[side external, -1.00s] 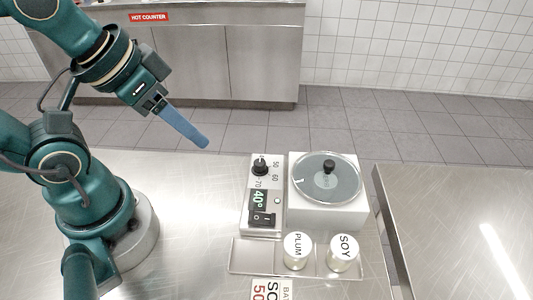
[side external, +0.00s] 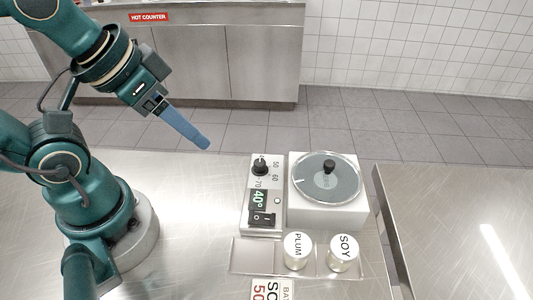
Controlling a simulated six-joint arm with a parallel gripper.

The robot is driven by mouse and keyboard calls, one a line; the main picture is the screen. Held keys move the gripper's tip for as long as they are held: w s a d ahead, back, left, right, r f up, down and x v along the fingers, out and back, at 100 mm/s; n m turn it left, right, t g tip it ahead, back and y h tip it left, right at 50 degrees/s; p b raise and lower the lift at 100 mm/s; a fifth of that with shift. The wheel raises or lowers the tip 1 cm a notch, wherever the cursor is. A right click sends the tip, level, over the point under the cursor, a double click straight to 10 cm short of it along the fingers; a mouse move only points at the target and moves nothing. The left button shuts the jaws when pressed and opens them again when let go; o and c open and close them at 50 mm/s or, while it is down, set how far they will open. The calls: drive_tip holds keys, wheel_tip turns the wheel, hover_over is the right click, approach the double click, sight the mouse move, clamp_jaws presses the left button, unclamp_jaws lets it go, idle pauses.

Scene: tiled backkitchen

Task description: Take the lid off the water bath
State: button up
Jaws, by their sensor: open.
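The water bath (side external: 322,214) is a white box on the steel table, right of the middle in the side external view. Its round clear lid (side external: 347,172) lies on top, with a black knob (side external: 329,167) at its centre. The control panel (side external: 277,214) on its left carries a black dial (side external: 260,167), a green display reading 40° (side external: 258,199) and a black switch (side external: 262,219). My gripper (side external: 205,144) is open and empty, with blue fingers, in the air up and to the left of the bath. It is clear of the lid.
Two jars, marked PLUM (side external: 298,250) and SOY (side external: 344,252), stand in a clear tray (side external: 247,256) in front of the bath. A printed card (side external: 270,290) lies at the front edge of view. A gap separates this table from another steel table (side external: 450,225) at right.

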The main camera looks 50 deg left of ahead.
drive_tip(key=w+r+n, duration=0.2)
drive_tip(key=w+r, duration=0.2)
drive_tip(key=m+g, duration=0.1)
drive_tip(key=m, duration=0.1)
hover_over(330, 163)
drive_tip(key=s, duration=0.2)
wheel_tip(330, 163, down, 6)
drive_tip(key=shift+s+a+f, duration=0.1)
drive_tip(key=shift+a+f, duration=0.05)
drive_tip(key=shift+f, duration=0.45)
drive_tip(key=shift+x, duration=2.25)
clamp_jaws()
